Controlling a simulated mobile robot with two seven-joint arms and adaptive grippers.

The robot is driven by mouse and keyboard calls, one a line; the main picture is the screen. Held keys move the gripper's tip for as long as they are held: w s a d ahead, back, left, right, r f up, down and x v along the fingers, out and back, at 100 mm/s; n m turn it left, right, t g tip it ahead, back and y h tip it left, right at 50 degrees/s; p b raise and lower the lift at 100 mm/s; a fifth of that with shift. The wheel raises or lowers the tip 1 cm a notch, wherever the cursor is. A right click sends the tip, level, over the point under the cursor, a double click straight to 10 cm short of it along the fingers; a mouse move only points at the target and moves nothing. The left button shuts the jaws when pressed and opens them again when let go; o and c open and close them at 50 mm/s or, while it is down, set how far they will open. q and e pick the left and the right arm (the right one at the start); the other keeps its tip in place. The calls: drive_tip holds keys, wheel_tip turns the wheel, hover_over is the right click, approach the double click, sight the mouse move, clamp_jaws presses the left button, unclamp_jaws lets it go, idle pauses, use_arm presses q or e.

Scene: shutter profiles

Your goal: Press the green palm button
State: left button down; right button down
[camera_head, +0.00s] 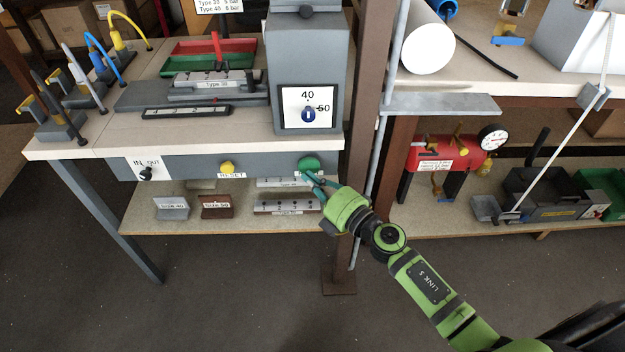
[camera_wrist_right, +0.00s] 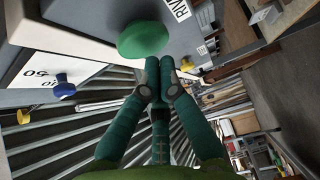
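The green palm button (camera_head: 309,163) is round and sits on the grey front panel (camera_head: 268,168) of the workbench, at its right end. It also shows large in the right wrist view (camera_wrist_right: 143,39). My right gripper (camera_head: 314,180) reaches up from the lower right, with its teal fingers just below the button. In the right wrist view the fingertips (camera_wrist_right: 160,64) are together with nothing between them, right beside the button's edge. I cannot tell whether they touch it. My left gripper is in neither view.
A yellow knob (camera_head: 227,168) over a RESET label and a black IN/OUT switch (camera_head: 147,173) share the panel. A grey machine with a blue knob (camera_head: 308,114) stands above. A brown post (camera_head: 362,100) is close right of the gripper. A lower shelf (camera_head: 230,222) holds labelled blocks.

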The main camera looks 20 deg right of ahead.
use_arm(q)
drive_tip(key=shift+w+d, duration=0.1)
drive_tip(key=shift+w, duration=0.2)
use_arm(e)
drive_tip(key=shift+w+d+r, duration=0.1)
drive_tip(key=shift+w+d, duration=0.1)
drive_tip(key=shift+w, duration=0.3)
drive_tip(key=shift+w+d, duration=0.15)
drive_tip(key=shift+w, duration=0.35)
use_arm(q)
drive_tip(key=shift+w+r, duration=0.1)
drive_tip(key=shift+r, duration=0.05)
use_arm(e)
drive_tip(key=shift+d+r, duration=0.1)
